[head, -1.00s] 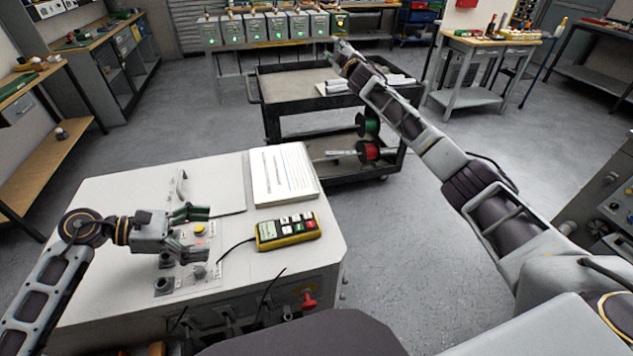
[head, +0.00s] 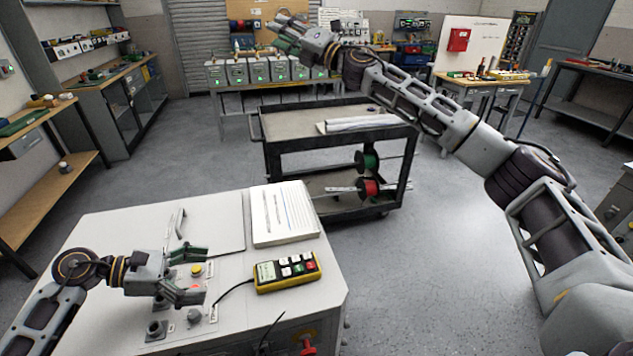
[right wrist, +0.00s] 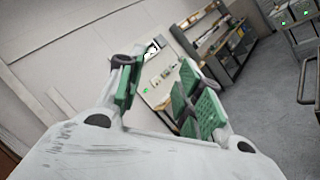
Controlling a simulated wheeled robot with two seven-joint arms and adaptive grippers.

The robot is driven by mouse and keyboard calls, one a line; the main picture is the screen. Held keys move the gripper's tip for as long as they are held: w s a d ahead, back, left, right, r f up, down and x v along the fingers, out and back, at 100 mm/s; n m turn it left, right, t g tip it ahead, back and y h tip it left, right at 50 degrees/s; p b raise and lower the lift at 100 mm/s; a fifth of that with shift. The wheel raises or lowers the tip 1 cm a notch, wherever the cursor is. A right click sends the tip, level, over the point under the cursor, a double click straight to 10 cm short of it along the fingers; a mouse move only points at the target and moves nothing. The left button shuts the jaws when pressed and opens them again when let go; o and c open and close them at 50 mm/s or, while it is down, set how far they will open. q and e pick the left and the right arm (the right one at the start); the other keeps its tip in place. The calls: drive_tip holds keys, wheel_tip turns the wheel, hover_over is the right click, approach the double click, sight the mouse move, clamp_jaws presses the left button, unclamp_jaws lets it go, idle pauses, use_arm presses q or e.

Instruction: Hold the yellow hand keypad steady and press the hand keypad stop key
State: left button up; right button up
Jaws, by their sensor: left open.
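My right gripper (head: 283,36) is raised high at the top of the head view, far from the keypad. In the right wrist view its green-padded fingers (right wrist: 160,80) stand apart with nothing between them.
A white sheet or booklet (head: 283,215) lies behind the keypad. A yellow button (head: 196,270) and dark sockets (head: 156,329) are near my left gripper. A black cart (head: 300,128) with cable spools stands beyond the cabinet. The floor right of the cabinet is clear.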

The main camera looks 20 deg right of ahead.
drive_tip(key=s+a+f+n+g+h, duration=0.1)
drive_tip(key=s+a+f+n+g, duration=0.4)
drive_tip(key=f, duration=0.4)
drive_tip(key=s+a+f+n+g+h, duration=0.1)
drive_tip(key=s+a+f+n+g, duration=0.25)
drive_tip(key=s+f+n, duration=0.45)
drive_tip(key=s+a+f+n+g+h, duration=0.1)
drive_tip(key=s+a+f+n+g, duration=0.35)
drive_tip(key=f, duration=0.45)
drive_tip(key=s+d+f+n+g+h, duration=0.6)
drive_tip(key=s+d+f+n+h, duration=0.2)
drive_tip(key=s+d+f+n, duration=0.2)
drive_tip(key=s+d+n, duration=0.2)
drive_tip(key=s+n, duration=0.1)
drive_tip(key=n, duration=0.1)
drive_tip(key=shift+d+f+h, duration=0.25)
drive_tip(key=shift+f+h, duration=0.05)
